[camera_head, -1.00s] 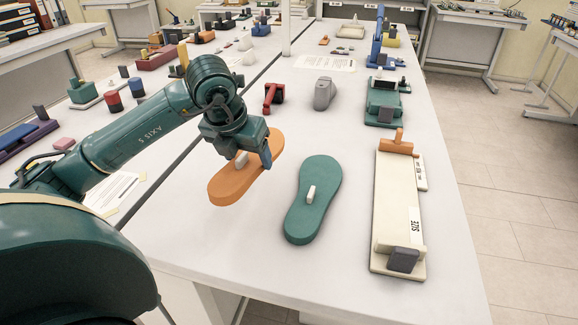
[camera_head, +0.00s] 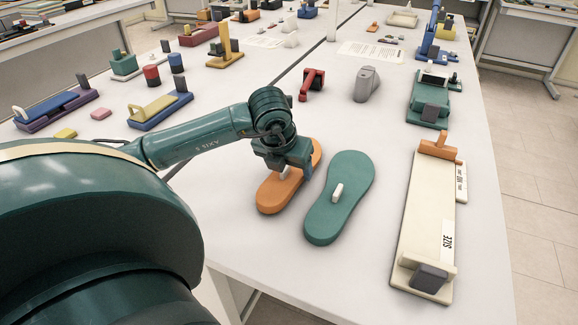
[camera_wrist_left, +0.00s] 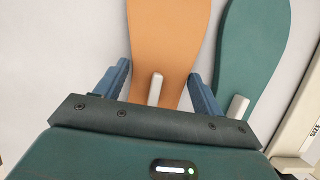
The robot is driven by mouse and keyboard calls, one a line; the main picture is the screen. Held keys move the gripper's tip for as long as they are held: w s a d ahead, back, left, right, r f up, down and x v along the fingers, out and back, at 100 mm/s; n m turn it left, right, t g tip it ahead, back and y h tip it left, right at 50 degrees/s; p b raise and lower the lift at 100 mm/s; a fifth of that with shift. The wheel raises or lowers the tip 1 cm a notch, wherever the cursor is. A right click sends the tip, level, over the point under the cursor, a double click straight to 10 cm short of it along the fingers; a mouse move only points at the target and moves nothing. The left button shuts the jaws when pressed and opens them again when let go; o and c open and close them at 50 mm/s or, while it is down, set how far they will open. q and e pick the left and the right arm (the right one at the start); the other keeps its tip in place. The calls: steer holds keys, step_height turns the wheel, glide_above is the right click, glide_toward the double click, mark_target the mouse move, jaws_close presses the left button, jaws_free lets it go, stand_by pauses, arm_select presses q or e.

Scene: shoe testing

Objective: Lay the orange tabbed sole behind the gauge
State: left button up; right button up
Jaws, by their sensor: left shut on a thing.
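The orange tabbed sole (camera_head: 273,196) lies flat-side down left of the green tabbed sole (camera_head: 340,200), close beside it. My left gripper (camera_head: 287,170) is shut on the orange sole from above and hides its middle. In the left wrist view, the orange sole (camera_wrist_left: 168,35) passes between the two blue fingers, with its pale tab between them. I cannot tell whether its underside touches the table. The cream gauge (camera_head: 422,215), marked SIZE, stands right of the green sole, with an orange slider (camera_head: 438,148) at its far end. My right gripper is out of view.
The white table (camera_head: 340,275) is clear in front of the soles and between the green sole and gauge. Behind stand a red tool (camera_head: 312,84), a grey block (camera_head: 367,85) and a green device (camera_head: 428,100). Several colored gadgets fill the left side.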

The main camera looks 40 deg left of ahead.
arm_select(q)
steer(key=shift+f, duration=0.45)
steer(key=o, duration=1)
steer(key=shift+o, duration=0.2)
steer(key=v, duration=1.2)
steer(key=shift+r, duration=0.1)
